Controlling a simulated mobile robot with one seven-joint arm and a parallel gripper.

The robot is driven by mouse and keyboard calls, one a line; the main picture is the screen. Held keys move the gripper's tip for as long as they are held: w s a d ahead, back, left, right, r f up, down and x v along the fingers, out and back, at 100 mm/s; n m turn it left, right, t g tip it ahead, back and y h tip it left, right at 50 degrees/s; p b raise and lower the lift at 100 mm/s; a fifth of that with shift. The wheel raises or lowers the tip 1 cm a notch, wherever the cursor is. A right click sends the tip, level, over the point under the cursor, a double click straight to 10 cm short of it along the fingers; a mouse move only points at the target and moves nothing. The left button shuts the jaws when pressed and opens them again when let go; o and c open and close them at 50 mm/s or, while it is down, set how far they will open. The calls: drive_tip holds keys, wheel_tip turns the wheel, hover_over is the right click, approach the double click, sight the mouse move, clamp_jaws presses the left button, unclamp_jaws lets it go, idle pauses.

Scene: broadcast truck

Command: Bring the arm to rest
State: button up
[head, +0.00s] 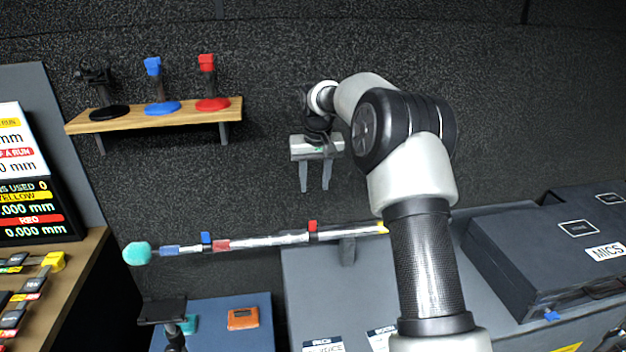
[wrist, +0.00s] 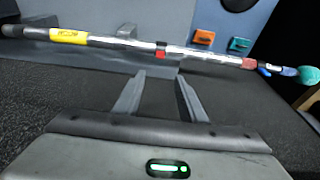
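My gripper (head: 315,176) hangs in front of the dark textured wall, fingers pointing down, above the boom pole. In the head view its two fingers are apart with nothing between them. The wrist view also shows the gripper (wrist: 160,92) open and empty. My arm reaches up from the lower right and bends over to the gripper. The boom pole (head: 265,241) lies across the scene below the fingers, apart from them, with a teal foam end (head: 137,253) at the left. In the wrist view the boom pole (wrist: 200,53) runs across beyond the fingertips.
A wooden shelf (head: 190,117) at upper left holds black, blue and red stands. A grey cabinet (head: 310,290) stands below the pole, with a dark case (head: 540,260) marked MICS at right. A display (head: 25,180) and a desk are at left. The wall's upper middle is clear.

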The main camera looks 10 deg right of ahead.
drive_tip(key=s+r+t, duration=0.2)
drive_tip(key=s+r, duration=1.4)
drive_tip(key=s, duration=0.4)
drive_tip(key=s+f+t, duration=0.1)
drive_tip(key=s+f, duration=0.2)
drive_tip(key=s, duration=2)
drive_tip(key=shift+p, duration=0.35)
